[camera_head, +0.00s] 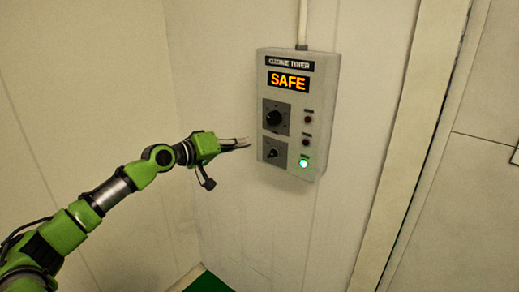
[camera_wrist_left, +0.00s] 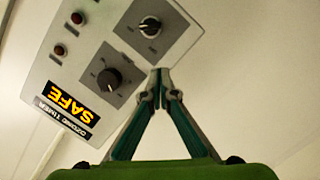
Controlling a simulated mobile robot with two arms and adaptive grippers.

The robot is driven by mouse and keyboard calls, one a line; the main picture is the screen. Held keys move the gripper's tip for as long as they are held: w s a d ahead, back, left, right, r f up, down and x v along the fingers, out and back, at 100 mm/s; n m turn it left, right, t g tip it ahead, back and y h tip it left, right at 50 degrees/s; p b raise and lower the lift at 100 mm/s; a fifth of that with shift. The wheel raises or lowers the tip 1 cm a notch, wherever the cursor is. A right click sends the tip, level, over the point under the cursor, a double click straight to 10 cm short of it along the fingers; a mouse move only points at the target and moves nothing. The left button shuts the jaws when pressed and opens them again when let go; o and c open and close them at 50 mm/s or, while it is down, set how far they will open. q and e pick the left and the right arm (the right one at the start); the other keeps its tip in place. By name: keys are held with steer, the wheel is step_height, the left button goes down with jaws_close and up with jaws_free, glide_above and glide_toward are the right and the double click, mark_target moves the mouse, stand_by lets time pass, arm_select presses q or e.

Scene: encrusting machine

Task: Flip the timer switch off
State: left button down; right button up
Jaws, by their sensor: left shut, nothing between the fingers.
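The ozone timer box (camera_head: 318,135) is a grey panel on the wall with a lit orange "SAFE" display (camera_head: 288,81). A larger black knob (camera_head: 274,118) sits above a smaller switch knob (camera_head: 273,153) on the panel's left side. In the left wrist view the panel (camera_wrist_left: 60,45) appears turned, with the larger knob (camera_wrist_left: 109,79) and the smaller switch (camera_wrist_left: 150,27). My left gripper (camera_head: 248,143) is shut and empty, its tips just left of the switch plate in the head view. In the wrist view its closed tips (camera_wrist_left: 159,73) show near the switch plate. Contact cannot be told.
The lowest indicator light (camera_head: 303,163) glows green; two dark indicators (camera_head: 308,119) sit above it. A conduit (camera_head: 302,25) runs up from the box. A door frame (camera_head: 415,150) stands to the right. The wall below the box is clear.

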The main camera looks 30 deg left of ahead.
mark_target(272, 154)
arm_select(q)
steer(key=p+x, duration=0.1)
steer(key=x, duration=0.2)
steer(key=shift+w+d+r+p, duration=0.15)
steer(key=shift+w+d+p, duration=0.05)
steer(key=shift+w+p, duration=0.2)
steer(key=shift+d+f+p, duration=0.8)
steer(key=shift+d+f, duration=0.05)
steer(key=shift+f, duration=0.1)
steer(key=shift+s+d+f+p, duration=0.1)
steer(key=shift+d+f+p, duration=0.25)
steer(key=shift+d+f, duration=0.25)
steer(key=shift+f, duration=0.1)
steer(key=shift+f+b, duration=0.15)
steer(key=shift+b, duration=0.25)
steer(key=shift+n+h+b, duration=0.4)
steer(key=shift+n+b, duration=0.2)
steer(key=shift+b, duration=0.1)
